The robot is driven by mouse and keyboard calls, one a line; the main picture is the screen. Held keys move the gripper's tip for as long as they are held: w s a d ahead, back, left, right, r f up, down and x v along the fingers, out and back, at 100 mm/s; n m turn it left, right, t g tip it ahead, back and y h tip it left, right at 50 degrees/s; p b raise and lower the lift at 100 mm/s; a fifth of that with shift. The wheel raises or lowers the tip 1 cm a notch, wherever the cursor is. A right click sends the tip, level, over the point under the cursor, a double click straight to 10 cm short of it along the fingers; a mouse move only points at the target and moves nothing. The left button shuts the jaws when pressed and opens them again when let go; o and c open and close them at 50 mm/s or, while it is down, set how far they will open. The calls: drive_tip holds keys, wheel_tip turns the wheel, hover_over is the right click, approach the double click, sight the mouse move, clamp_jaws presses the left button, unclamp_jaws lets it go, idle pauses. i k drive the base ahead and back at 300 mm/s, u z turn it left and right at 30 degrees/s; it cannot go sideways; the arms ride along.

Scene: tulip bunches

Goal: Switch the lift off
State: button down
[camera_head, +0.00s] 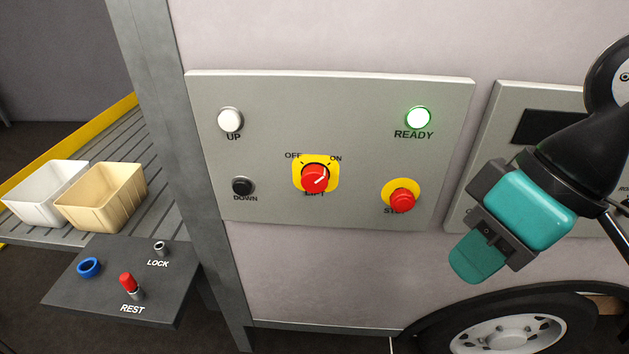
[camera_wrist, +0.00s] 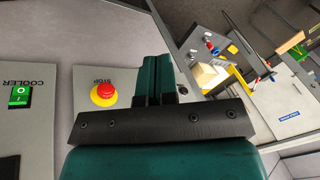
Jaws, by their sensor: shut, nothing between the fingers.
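The LIFT switch (camera_head: 314,179) is a red rotary knob on a yellow plate in the middle of the grey control panel (camera_head: 270,210). Its white pointer line slants to the upper right, toward ON; OFF is marked at the upper left. The READY lamp (camera_head: 418,118) glows green. My gripper (camera_head: 476,260) is shut and empty, to the right of and lower than the knob in the head view, apart from it. In the wrist view my gripper (camera_wrist: 152,62) shows its teal fingers together; the LIFT knob cannot be made out there.
A red STOP button (camera_head: 402,199) sits between the knob and my gripper. White UP (camera_head: 230,120) and black DOWN (camera_head: 242,187) buttons are at the panel's left. A COOLER switch (camera_wrist: 18,95) is on the neighbouring panel. Two bins, white (camera_head: 45,194) and tan (camera_head: 103,197), stand far left.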

sight(314, 178)
drive_tip(key=z, duration=2.1)
drive_tip(key=k, duration=0.85)
drive_tip(key=u, duration=2)
drive_tip(key=k, duration=0.5)
drive_tip(key=u, duration=0.45)
drive_tip(key=i, duration=0.3)
drive_tip(key=u, duration=0.05)
